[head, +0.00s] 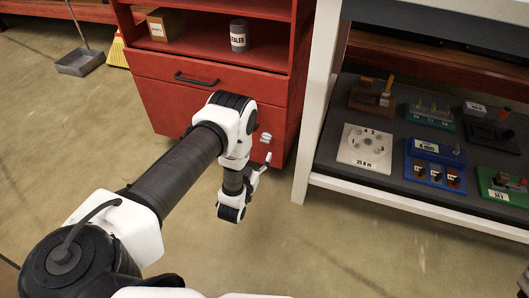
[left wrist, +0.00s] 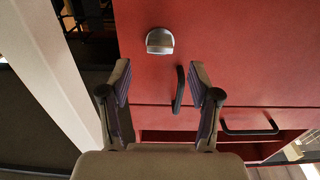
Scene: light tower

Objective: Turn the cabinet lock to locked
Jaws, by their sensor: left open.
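The red cabinet (head: 170,105) stands ahead, with a drawer and a door below its open shelf. In the left wrist view a round silver lock knob (left wrist: 160,41) sits on the red door, its grip bar lying roughly across the picture. My left gripper (left wrist: 160,72) is open and empty, its two fingers apart, with the knob just beyond and between the fingertips; I see no contact. A dark door handle (left wrist: 180,90) shows between the fingers. In the head view my left gripper (head: 262,166) is in front of the cabinet's lower right side. My right gripper is not in view.
A black drawer handle (head: 196,80) sits above my left arm. A white post (head: 318,95) and a dark shelf (head: 400,187) with several fixtures stand close on the right. A box (head: 166,25) and a can (head: 239,36) stand on the cabinet shelf. The floor in front is clear.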

